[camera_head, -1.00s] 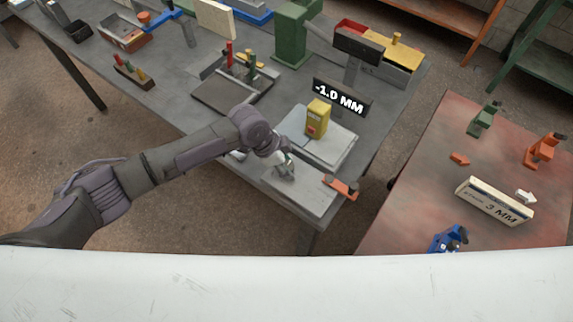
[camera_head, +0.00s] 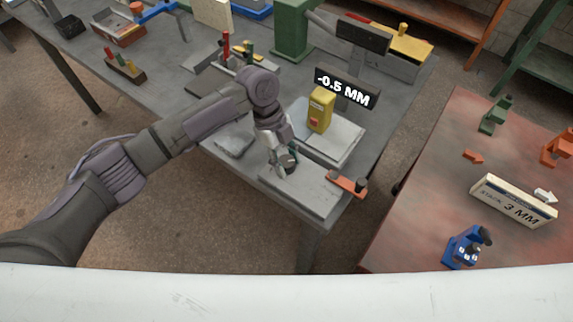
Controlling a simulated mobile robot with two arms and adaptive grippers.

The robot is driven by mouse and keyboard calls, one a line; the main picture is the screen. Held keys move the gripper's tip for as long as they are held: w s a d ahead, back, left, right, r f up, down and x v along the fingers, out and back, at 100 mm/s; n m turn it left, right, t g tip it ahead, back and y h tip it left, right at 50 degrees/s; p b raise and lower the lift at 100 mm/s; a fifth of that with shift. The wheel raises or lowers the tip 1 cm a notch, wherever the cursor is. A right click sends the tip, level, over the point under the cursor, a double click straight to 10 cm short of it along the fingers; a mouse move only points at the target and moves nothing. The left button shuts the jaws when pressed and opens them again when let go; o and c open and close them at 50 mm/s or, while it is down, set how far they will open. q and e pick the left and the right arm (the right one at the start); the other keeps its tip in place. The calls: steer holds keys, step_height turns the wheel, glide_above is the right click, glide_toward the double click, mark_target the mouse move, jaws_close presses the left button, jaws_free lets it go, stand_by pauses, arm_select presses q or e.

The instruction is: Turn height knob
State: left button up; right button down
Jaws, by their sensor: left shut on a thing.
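My left gripper (camera_head: 284,168) reaches down over the grey plate at the bench's near corner. It is shut on a small dark knob (camera_head: 289,161), taken to be the height knob, which the fingers partly hide. A black display (camera_head: 346,88) behind it reads "-0.5 MM". A yellow block (camera_head: 320,109) with a red mark stands on a pale plate (camera_head: 347,146) between the knob and the display. My right gripper is not in view.
An orange clamp-like part (camera_head: 347,183) lies at the grey plate's right edge. Tools crowd the bench behind my arm.

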arm_select(q)
steer(key=m+y+b, duration=0.1)
steer(key=m+b, duration=0.1)
steer(key=m, duration=0.1)
steer(key=shift+f+g, duration=0.1)
steer(key=shift+g, duration=0.3)
steer(key=shift+m+y+b, duration=0.4)
steer(key=shift+m+b, duration=0.35)
steer(key=shift+m, duration=0.45)
steer(key=o, duration=1.1)
steer(key=shift+o, duration=0.2)
steer(key=v, duration=1.2)
steer(key=shift+w, duration=0.15)
